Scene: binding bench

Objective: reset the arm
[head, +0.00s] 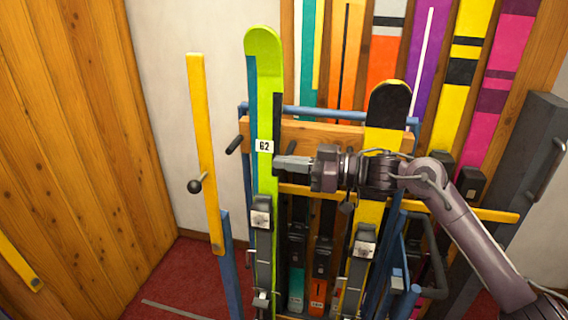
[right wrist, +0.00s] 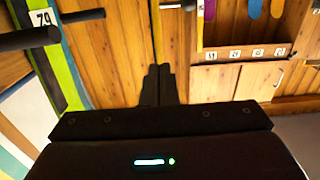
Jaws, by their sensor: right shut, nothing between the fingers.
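My right arm (head: 465,235) comes in from the lower right in the head view and reaches left across the ski rack. Its gripper (head: 281,163) is shut and empty, its tip close to the right edge of the lime-green ski (head: 264,60). I cannot tell whether it touches the ski. In the right wrist view the closed fingers (right wrist: 158,84) point away with nothing between them. A green ski (right wrist: 60,65) with a number label stands to their left there. My left gripper is not in view.
A blue rack with a wooden crossboard (head: 285,133) holds the lime-green ski and a black-and-yellow ski (head: 388,103). A yellow bar (head: 202,130) with a black knob stands left. Colourful skis line the back wall. Red floor (head: 185,275) is open at lower left.

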